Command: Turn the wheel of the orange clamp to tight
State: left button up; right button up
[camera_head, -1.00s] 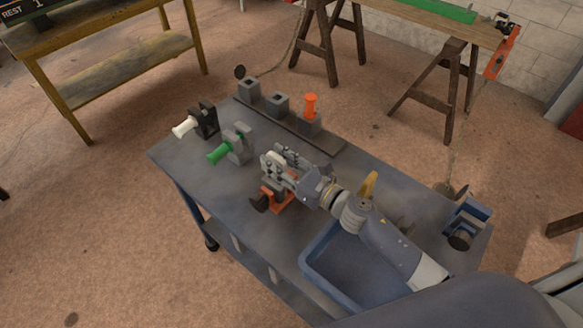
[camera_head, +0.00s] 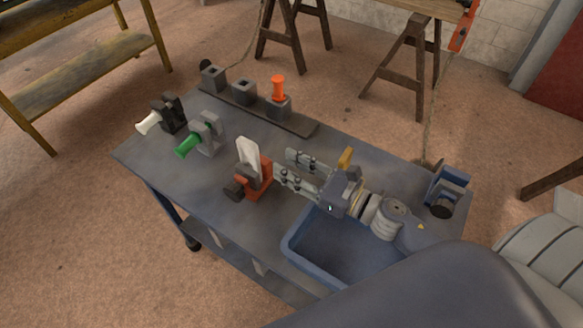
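The orange clamp (camera_head: 267,166) stands on the grey bench top, left of my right gripper. It has a pale upright flat part (camera_head: 248,154) on top and a dark round knob (camera_head: 234,190) at its front left. My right gripper (camera_head: 283,164) reaches in from the right at bench height. Its two fingers are apart with nothing seen between them, and their tips are just right of the clamp. Contact with the clamp cannot be told for sure. My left gripper is not in view.
A green-handled clamp (camera_head: 206,134) and a white-handled one (camera_head: 172,113) stand at the bench's left. A rack (camera_head: 300,125) with an orange peg (camera_head: 278,88) lies behind. A blue tray (camera_head: 290,246) sits at the front, a blue clamp (camera_head: 446,190) at the right end.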

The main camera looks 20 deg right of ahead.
aim_at(235, 191)
jog(key=k+j, duration=0.25)
jog(key=k, duration=0.2)
jog(key=k+j, duration=0.3)
jog(key=k, duration=0.2)
jog(key=k+j, duration=0.25)
jog(key=k, duration=0.2)
